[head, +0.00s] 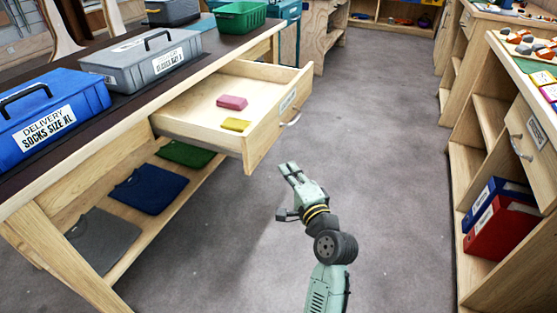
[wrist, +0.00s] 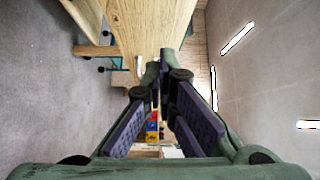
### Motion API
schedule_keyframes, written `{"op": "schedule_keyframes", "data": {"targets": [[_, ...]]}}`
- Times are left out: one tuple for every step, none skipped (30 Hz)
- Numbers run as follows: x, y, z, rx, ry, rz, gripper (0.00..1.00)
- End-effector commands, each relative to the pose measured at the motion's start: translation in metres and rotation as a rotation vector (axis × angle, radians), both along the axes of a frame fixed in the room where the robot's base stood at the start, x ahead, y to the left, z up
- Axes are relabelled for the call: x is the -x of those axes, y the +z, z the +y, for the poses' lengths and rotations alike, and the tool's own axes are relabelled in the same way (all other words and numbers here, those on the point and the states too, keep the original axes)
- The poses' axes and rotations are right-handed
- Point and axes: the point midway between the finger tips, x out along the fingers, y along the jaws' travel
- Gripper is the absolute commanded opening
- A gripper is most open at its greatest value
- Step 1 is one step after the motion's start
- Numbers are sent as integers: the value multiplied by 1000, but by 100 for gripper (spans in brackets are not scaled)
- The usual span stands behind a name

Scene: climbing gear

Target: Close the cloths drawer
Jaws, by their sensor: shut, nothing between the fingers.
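The open drawer (head: 262,128) sticks out of the long workbench on the left. Its front panel bears a small label, too small to read surely, and a pale curved handle (head: 292,121). A pink folded cloth (head: 232,102) and a yellow one (head: 236,125) lie inside. My gripper (head: 287,168) is in front of and below the drawer front, apart from the handle in the head view. Its fingers are together and empty, as the wrist view also shows (wrist: 161,78). A wooden surface (wrist: 150,25) shows close above the fingers there; I cannot tell which part it is.
The workbench carries a blue case (head: 55,115), a grey case (head: 140,62) and a green crate (head: 240,17). Folded garments (head: 148,188) lie on its lower shelf. A cabinet on the right has a labelled drawer (head: 527,130) and binders (head: 500,225). The grey floor between is clear.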

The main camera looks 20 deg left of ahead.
Motion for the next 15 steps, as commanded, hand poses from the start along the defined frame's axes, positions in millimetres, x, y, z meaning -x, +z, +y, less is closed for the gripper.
{"op": "schedule_keyframes", "data": {"targets": [[0, -6, -5, -7, -1, 26, 0], [0, -9, -7, -10, 0, 36, 0], [-1, -11, -7, -14, 1, 45, 0], [-2, -11, -6, -15, 1, 48, 0], [-4, -11, -5, -16, 1, 50, 0], [-7, -11, -2, -17, 2, 49, 0], [-10, -10, 0, -17, 2, 48, 0], [-13, -10, 4, -16, 2, 47, 0], [-18, -10, 9, -16, 2, 47, 0], [-22, -9, 13, -16, 3, 46, 0], [-26, -9, 17, -16, 3, 47, 0], [-33, -9, 23, -16, 3, 45, 0], [-37, -9, 28, -15, 3, 46, 0], [-43, -8, 32, -16, 2, 45, 0], [-49, -9, 38, -16, 3, 45, 0]]}}
